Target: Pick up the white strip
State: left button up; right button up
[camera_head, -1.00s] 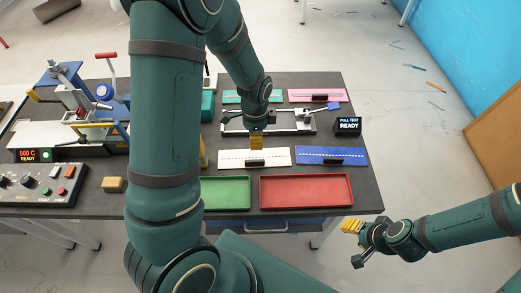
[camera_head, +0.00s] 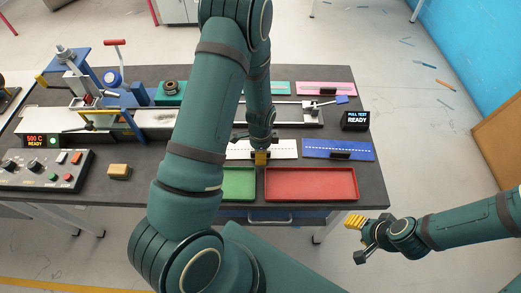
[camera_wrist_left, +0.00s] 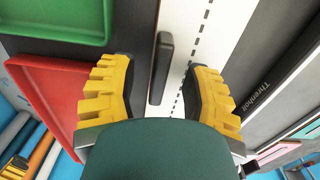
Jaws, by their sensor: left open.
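The white strip (camera_head: 284,149) lies flat on the dark table, with a dashed line along it and a black handle at its front edge. My left gripper (camera_head: 260,157) is over the strip's front part in the head view, and the arm hides its left portion. In the left wrist view the gripper (camera_wrist_left: 158,78) is open, its yellow fingers on either side of the black handle (camera_wrist_left: 161,67). The white strip (camera_wrist_left: 203,40) runs under the right finger. Nothing is held. My right gripper (camera_head: 360,238) is off the table's front right corner, its opening unclear.
A red tray (camera_head: 311,197) and a green tray (camera_head: 238,197) lie in front of the strip. A blue strip (camera_head: 350,150) lies to its right.

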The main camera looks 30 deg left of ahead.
pick_arm(q)
jog(key=shift+f, duration=0.25)
grip_shut()
